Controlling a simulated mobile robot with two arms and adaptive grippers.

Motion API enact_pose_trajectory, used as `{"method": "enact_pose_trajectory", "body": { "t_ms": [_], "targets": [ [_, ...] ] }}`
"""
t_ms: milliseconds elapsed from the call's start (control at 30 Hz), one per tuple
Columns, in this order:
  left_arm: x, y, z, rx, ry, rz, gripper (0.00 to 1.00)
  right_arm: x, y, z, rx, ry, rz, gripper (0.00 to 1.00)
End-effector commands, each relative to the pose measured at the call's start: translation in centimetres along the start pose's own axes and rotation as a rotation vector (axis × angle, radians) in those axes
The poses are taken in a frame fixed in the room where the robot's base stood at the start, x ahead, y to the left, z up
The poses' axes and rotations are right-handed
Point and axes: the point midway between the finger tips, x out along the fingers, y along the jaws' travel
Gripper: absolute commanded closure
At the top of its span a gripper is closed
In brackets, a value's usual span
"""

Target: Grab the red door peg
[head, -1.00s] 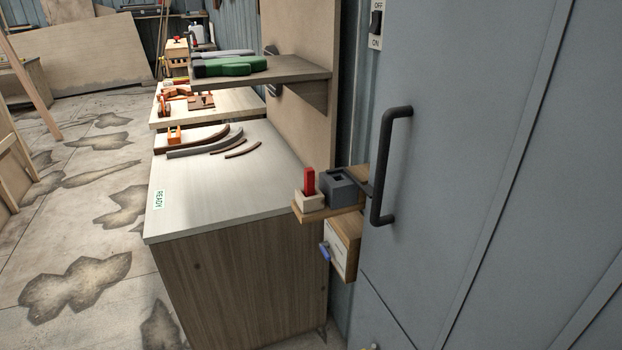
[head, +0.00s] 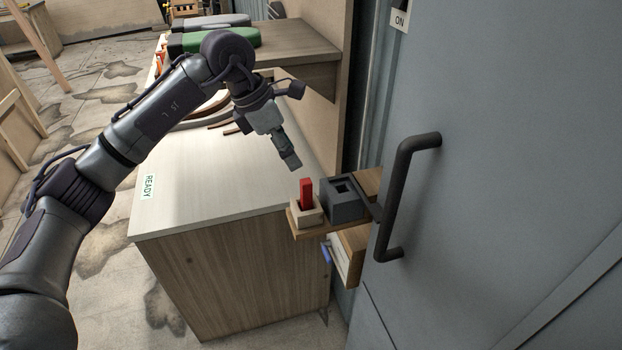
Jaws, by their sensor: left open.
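The red door peg (head: 306,193) stands upright in a pale block (head: 306,213) on a small wooden shelf (head: 320,227) beside the grey door. My left gripper (head: 291,162) comes in from the left and points downward, a little above and to the left of the peg. It is open and apart from the peg; the gap between its fingers hardly shows from this side. My right gripper is not in view.
A dark grey block with a square hole (head: 343,198) stands right of the peg. The door's black handle (head: 402,195) juts out further right. A workbench (head: 215,195) with curved strips lies below my arm, and a shelf with a green case (head: 215,41) is behind.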

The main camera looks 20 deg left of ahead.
Motion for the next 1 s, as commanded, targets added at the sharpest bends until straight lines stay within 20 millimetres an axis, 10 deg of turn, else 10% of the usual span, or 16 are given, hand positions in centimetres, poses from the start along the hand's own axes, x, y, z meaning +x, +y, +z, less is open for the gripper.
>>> {"method": "enact_pose_trajectory", "body": {
  "t_ms": [333, 1000],
  "targets": [
    [4.9, 0.2, -0.4, 0.009, 0.023, 0.019, 0.48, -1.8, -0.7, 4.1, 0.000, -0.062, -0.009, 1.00],
    [12.7, 0.5, -0.6, 0.007, 0.019, 0.020, 0.48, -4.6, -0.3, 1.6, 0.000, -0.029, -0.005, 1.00]
  ]
}}
